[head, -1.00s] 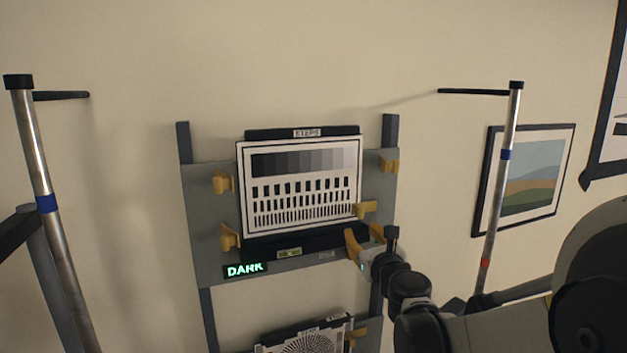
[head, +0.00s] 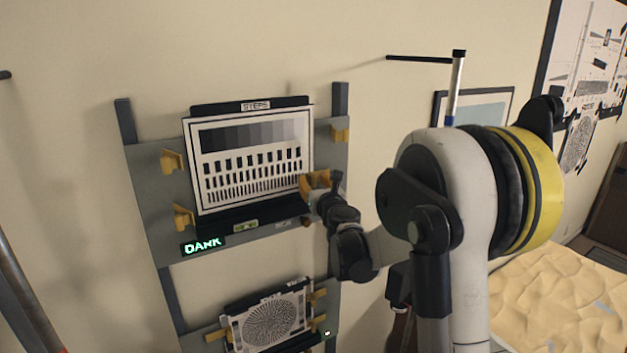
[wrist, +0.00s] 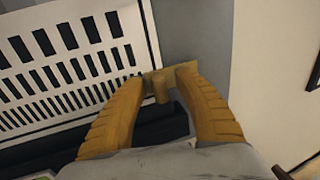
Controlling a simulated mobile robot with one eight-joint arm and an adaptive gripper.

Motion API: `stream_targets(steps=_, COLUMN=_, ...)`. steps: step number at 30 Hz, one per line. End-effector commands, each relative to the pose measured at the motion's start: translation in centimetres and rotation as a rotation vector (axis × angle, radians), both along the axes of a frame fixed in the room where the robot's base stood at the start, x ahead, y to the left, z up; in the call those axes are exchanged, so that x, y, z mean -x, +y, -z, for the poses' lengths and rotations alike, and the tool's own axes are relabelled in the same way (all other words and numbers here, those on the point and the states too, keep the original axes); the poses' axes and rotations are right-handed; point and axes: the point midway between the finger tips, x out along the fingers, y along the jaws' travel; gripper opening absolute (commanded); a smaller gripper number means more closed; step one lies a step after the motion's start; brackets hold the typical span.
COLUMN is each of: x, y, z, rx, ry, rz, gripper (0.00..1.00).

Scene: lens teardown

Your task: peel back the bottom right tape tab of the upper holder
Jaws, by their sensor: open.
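The upper holder (head: 150,205) is a grey wall panel carrying a STEPS chart (head: 250,165) with a grey scale and rows of black bars. Mustard tape tabs show at its top left (head: 172,160), bottom left (head: 183,217) and top right (head: 340,133). My gripper (head: 316,182) is at the chart's lower right corner and largely covers the bottom right tab in the head view. In the wrist view, that bottom right tab (wrist: 160,88) lies between the open yellow fingers of my gripper (wrist: 162,77). I cannot tell whether the fingers touch it.
A lower holder (head: 215,335) with a round-pattern chart (head: 268,318) hangs below. A lit sign (head: 203,246) sits at the upper holder's lower left. A metal pole (head: 456,85) and a framed picture (head: 478,105) stand to the right.

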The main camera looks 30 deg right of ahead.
Motion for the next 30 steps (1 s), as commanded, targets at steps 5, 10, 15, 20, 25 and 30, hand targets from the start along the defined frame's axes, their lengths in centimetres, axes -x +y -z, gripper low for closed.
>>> stream_targets(steps=5, x=0.0, y=0.0, z=0.0, rx=0.0, ry=0.0, rz=0.0, gripper=0.38)
stream_targets(steps=10, x=0.0, y=0.0, z=0.0, rx=0.0, ry=0.0, rz=-0.001, gripper=0.0)
stream_targets(steps=15, x=0.0, y=0.0, z=0.0, rx=0.0, ry=0.0, rz=-0.001, gripper=0.0)
stream_targets(steps=20, x=0.1, y=0.0, z=0.0, rx=0.0, ry=0.0, rz=-0.006, gripper=0.0)
stream_targets(steps=25, x=0.4, y=-0.2, z=0.2, rx=0.0, ry=0.0, rz=-0.042, gripper=0.0)
stream_targets(steps=30, x=1.0, y=-0.6, z=0.3, rx=0.0, ry=0.0, rz=-0.131, gripper=0.0)
